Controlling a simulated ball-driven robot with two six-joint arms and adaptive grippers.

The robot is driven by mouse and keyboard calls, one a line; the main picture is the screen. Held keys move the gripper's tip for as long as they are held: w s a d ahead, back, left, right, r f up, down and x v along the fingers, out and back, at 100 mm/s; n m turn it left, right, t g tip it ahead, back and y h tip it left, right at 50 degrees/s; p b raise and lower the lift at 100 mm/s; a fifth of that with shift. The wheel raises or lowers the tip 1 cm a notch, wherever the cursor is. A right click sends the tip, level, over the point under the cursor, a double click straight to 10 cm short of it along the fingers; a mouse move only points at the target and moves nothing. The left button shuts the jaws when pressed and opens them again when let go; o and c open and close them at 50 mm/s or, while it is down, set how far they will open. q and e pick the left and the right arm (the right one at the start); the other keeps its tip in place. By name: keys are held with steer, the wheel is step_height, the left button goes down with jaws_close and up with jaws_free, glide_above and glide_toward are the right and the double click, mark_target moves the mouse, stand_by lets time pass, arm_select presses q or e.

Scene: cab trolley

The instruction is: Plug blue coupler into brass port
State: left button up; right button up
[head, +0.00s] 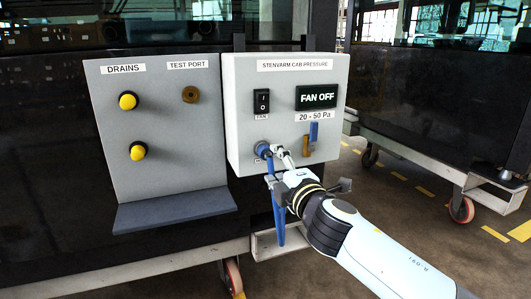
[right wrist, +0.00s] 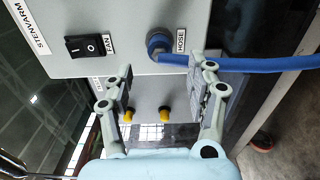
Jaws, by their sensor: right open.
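The blue coupler (head: 262,150) sits on the lower front of the grey fan box, and its blue hose (head: 278,222) hangs down. In the right wrist view the coupler (right wrist: 158,42) is beside the HOSE label, with the hose running right. The brass port (head: 190,94) is under the TEST PORT label on the left panel; no hose is on it. My right gripper (head: 282,155) is close to the coupler. In the wrist view its two fingers (right wrist: 160,78) are apart, with nothing held between them. My left gripper is not in view.
Two yellow knobs (head: 128,101) are on the left panel, above a dark shelf (head: 175,208). The grey box (head: 236,90) carries a black switch (head: 261,101), a FAN OFF display (head: 317,97) and a small blue-and-brass part (head: 313,131). A wheeled trolley (head: 430,168) stands at right.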

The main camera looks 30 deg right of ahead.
mark_target(270, 158)
steer(key=shift+x, duration=3.25)
steer(key=shift+d, duration=0.1)
jaws_close()
steer(key=shift+v, duration=3)
